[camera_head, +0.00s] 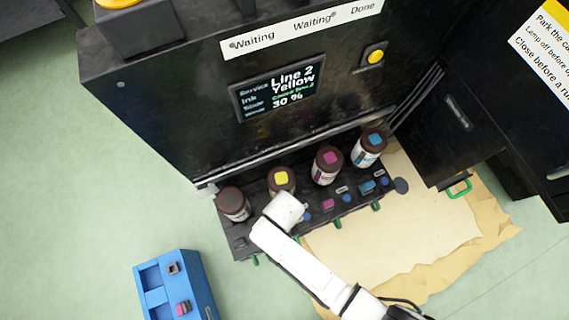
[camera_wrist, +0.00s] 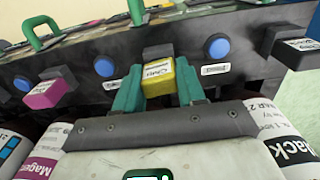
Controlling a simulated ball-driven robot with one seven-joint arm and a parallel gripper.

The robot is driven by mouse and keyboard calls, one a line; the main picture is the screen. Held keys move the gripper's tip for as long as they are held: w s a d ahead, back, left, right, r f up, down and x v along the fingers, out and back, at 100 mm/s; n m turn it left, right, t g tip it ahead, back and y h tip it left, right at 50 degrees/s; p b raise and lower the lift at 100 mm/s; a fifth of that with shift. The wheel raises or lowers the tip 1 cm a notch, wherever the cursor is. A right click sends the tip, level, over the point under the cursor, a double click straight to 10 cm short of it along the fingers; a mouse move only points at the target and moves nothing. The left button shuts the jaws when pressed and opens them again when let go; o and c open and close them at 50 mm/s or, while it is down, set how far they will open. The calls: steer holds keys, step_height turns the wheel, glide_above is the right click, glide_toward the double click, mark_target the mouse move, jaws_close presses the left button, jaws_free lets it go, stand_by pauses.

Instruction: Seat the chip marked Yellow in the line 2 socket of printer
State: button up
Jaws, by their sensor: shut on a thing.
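In the wrist view the yellow chip (camera_wrist: 158,73) is between the teal fingers of my gripper (camera_wrist: 158,84), which is shut on it. The chip is at the front of the printer's socket row, between two blue buttons; how deep it sits cannot be told. In the head view the printer (camera_head: 165,110) has a screen (camera_head: 278,88) reading Line 2, Yellow and 30 %. My white gripper (camera_head: 285,210) is just in front of the yellow-capped bottle (camera_head: 281,181). Its fingers and the yellow chip are hidden there.
A magenta chip (camera_wrist: 45,91) and a black chip (camera_wrist: 293,47) stick out on either side. Bottles with black (camera_head: 233,204), magenta (camera_head: 327,164) and cyan (camera_head: 369,149) labels stand in the row. A blue holder (camera_head: 197,267) with chips is at lower left. Open floor surrounds it.

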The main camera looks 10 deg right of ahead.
steer(key=shift+f, duration=0.15)
steer(key=o, duration=1.3)
step_height(320, 180, up, 7)
steer(key=p, duration=0.7)
steer(key=shift+p, duration=0.3)
